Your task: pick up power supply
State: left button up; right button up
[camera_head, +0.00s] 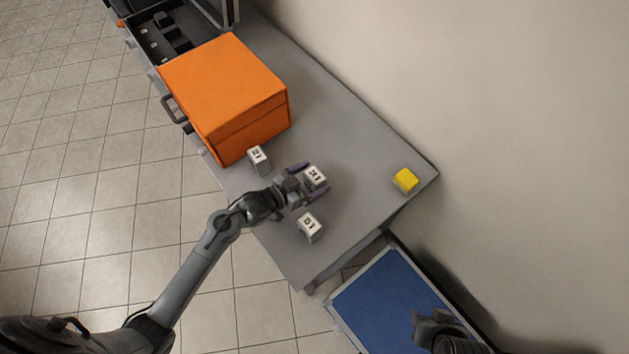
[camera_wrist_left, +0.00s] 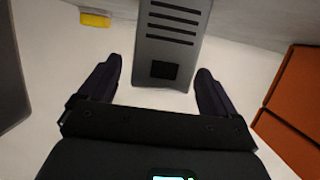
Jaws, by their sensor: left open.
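A small grey box with a white labelled top (camera_head: 316,175) stands on the grey table between the fingers of my left gripper (camera_head: 311,179). In the left wrist view this box (camera_wrist_left: 172,50) shows dark vent slots and a black square on its face. It lies between the two open fingertips of the left gripper (camera_wrist_left: 160,70), with gaps at both sides. Two similar labelled boxes stand nearby, one (camera_head: 259,160) beside the orange case and one (camera_head: 309,228) nearer the table's front edge. The labels are too small to tell which is the power supply. My right gripper (camera_head: 437,328) is at the bottom right, its fingers unclear.
A large orange case (camera_head: 225,90) stands on the grey table (camera_head: 345,135) at left. A yellow block (camera_head: 405,180) sits near the right corner. An open dark case (camera_head: 165,35) is at the far left. A blue-surfaced piece (camera_head: 385,300) lies below the table's end. A wall runs behind.

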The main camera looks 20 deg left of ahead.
aim_at(320, 174)
pick_arm(q)
jog(key=x, duration=0.3)
jog(key=shift+w, duration=0.1)
jog(key=c, duration=1.4)
jog(key=shift+r, duration=0.1)
